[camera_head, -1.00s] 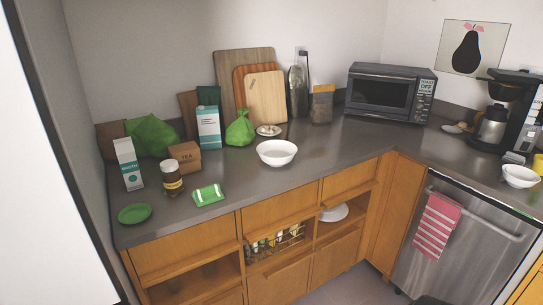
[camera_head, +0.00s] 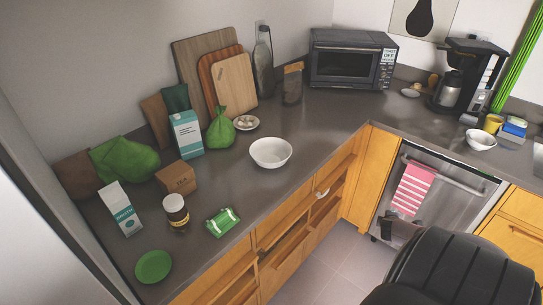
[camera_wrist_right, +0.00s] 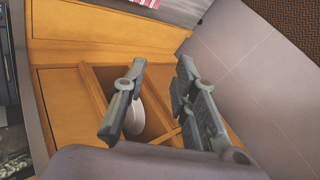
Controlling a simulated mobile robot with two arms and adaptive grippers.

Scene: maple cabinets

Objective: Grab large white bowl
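The large white bowl (camera_head: 270,152) sits upright on the grey countertop (camera_head: 300,130), near its front edge and in front of the cutting boards. It looks empty. A second white bowl (camera_head: 480,140) stands on the counter at the right; it looks smaller. My right gripper (camera_wrist_right: 161,75) shows in the right wrist view with its two fingers apart and nothing between them. It is over the floor side of the cabinets, in front of an open shelf with a white dish (camera_wrist_right: 134,115). The counter bowl is not in that view. My left gripper is not in view.
A microwave (camera_head: 350,60) is at the back. Counter right of the bowl is clear.

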